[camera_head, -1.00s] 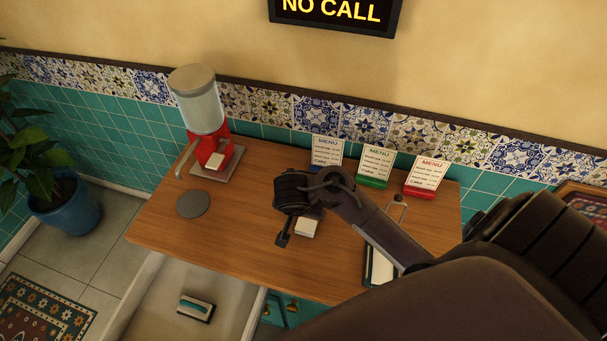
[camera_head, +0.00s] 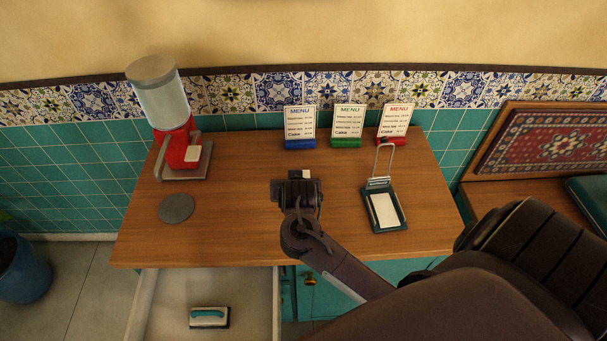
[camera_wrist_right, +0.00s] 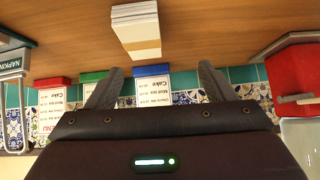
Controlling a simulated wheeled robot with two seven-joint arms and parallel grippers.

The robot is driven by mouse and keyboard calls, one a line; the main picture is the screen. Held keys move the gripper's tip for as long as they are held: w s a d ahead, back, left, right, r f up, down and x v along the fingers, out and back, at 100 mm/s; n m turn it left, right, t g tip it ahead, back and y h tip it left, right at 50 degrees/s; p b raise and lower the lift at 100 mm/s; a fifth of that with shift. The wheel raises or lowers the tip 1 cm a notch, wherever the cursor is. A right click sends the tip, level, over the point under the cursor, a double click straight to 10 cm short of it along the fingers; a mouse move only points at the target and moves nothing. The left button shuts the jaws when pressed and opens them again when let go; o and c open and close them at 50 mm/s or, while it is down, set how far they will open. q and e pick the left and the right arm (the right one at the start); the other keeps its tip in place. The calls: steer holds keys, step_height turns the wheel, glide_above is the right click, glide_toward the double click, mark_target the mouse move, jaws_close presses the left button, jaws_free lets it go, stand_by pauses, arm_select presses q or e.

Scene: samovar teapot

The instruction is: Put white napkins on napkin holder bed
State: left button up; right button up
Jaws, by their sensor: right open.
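A stack of white napkins (camera_head: 306,174) is on the wooden table, partly hidden behind my right gripper (camera_head: 291,178). In the right wrist view the napkin stack (camera_wrist_right: 135,28) lies beyond the fingertips, apart from them and slightly left of centre. My right gripper (camera_wrist_right: 158,78) is open and empty between its two fingers. The napkin holder (camera_head: 383,205) stands to the right on the table, with a dark frame and a raised wire arm. A white rectangle lies in its bed. The holder (camera_wrist_right: 12,65) shows in part at the wrist view's left edge. My left gripper is not in view.
Blue, green and red menu stands (camera_head: 347,127) line the table's back edge. A red dispenser (camera_head: 178,140) and grey disc (camera_head: 176,208) are at left. The table between disc and gripper is clear.

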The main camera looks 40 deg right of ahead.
steer(key=shift+s+d+f+h, duration=0.2)
steer(key=shift+s+d+h, duration=0.05)
steer(key=shift+s+h, duration=0.05)
steer(key=shift+w+d+f+b, duration=0.15)
steer(key=shift+w+d+f, duration=0.25)
steer(key=shift+d+f, duration=0.2)
steer(key=shift+w+d+f+b, duration=0.15)
steer(key=shift+w+d+f, duration=0.2)
steer(key=shift+d+f, duration=0.25)
steer(key=x, duration=0.3)
steer(key=shift+s+f, duration=0.15)
steer(key=shift+f, duration=0.15)
steer(key=shift+w+d+f, duration=0.2)
steer(key=shift+w+f, duration=0.1)
steer(key=shift+f, duration=0.15)
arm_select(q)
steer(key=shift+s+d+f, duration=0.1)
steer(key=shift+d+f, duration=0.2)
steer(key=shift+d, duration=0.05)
arm_select(e)
steer(key=c, duration=1.2)
steer(key=shift+o, duration=0.2)
steer(key=shift+r, duration=0.15)
